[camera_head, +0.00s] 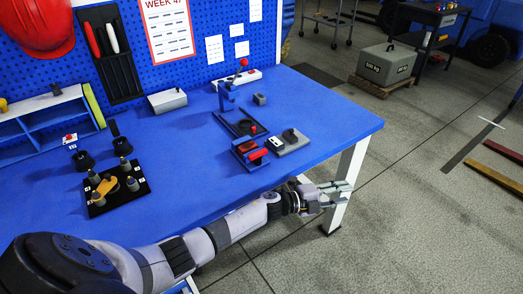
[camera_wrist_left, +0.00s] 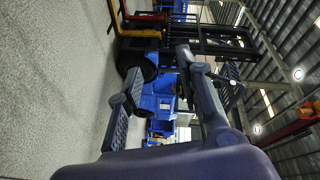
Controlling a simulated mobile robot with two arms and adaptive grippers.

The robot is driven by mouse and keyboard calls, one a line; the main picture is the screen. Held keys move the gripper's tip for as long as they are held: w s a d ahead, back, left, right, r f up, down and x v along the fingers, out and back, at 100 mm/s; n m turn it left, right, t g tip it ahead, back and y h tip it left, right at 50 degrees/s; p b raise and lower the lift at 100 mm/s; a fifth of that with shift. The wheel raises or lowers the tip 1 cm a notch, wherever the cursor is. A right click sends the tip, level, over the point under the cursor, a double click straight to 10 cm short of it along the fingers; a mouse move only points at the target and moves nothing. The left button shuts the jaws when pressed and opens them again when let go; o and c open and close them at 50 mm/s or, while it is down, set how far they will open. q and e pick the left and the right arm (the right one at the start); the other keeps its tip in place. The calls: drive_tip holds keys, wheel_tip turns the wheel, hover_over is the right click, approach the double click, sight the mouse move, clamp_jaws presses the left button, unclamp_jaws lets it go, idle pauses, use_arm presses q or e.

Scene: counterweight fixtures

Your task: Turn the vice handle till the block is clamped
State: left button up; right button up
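A small blue vice-like fixture (camera_head: 240,147) sits near the front right edge of the blue bench, with red parts (camera_head: 258,155) on it. Which part is the handle or the block is too small to tell. My left gripper (camera_head: 342,193) is open and empty, past the bench's right front edge and apart from the fixture. Its spread fingers also show in the left wrist view (camera_wrist_left: 165,95), which faces away from the bench. My right gripper is out of view.
Behind the fixture stands a blue upright press (camera_head: 227,97) on a dark base. A black board with pegs (camera_head: 118,189) lies on the left of the bench (camera_head: 195,170). A white box (camera_head: 167,101) is at the back. The front middle of the bench is clear.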

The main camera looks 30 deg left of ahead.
use_arm(q)
wheel_tip(320, 180, up, 8)
drive_tip(key=d+f+m+g+h, duration=0.1)
drive_tip(key=d+m+g+h, duration=0.15)
drive_tip(key=m+g, duration=0.4)
wheel_tip(320, 180, up, 19)
drive_tip(key=m+g+y, duration=0.6)
drive_tip(key=m+y, duration=0.5)
drive_tip(key=y, duration=0.3)
hover_over(258, 152)
drive_tip(key=shift+n, duration=0.25)
wheel_tip(258, 152, down, 17)
drive_tip(key=shift+s, duration=0.1)
clamp_jaws()
